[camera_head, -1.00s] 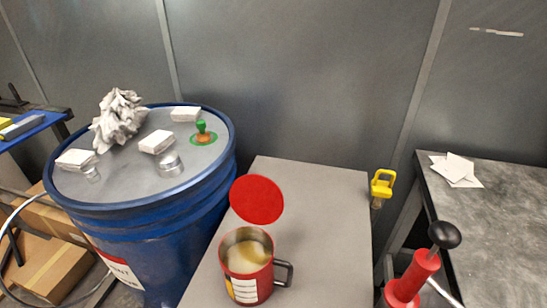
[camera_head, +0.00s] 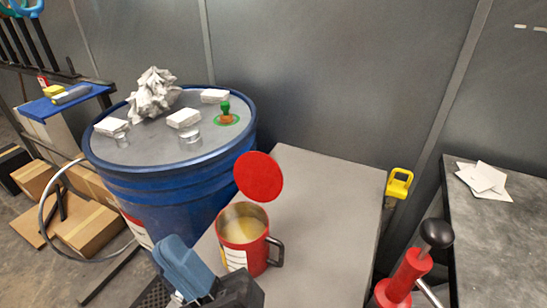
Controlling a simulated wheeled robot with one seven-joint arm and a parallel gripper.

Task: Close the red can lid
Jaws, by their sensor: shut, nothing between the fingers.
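The red can (camera_head: 244,239) stands upright on a grey bench, with a dark handle on its right and pale contents inside. Its round red lid (camera_head: 259,177) stands raised, tilted up at the can's back rim, so the can's mouth is open. My gripper (camera_head: 192,280) is at the bottom of the view, in front of and left of the can. It has blue and dark parts, is shut with nothing in it, and appears apart from the can. Its fingertips are hard to make out, and it hides part of the can's lower left side.
A blue drum (camera_head: 174,176) stands left of the bench (camera_head: 330,190), bearing crumpled paper (camera_head: 153,94), white blocks and a green-handled item (camera_head: 226,112). A yellow clamp-like item (camera_head: 399,184) is at the bench's right edge. A red tool with a black knob (camera_head: 437,233) stands front right.

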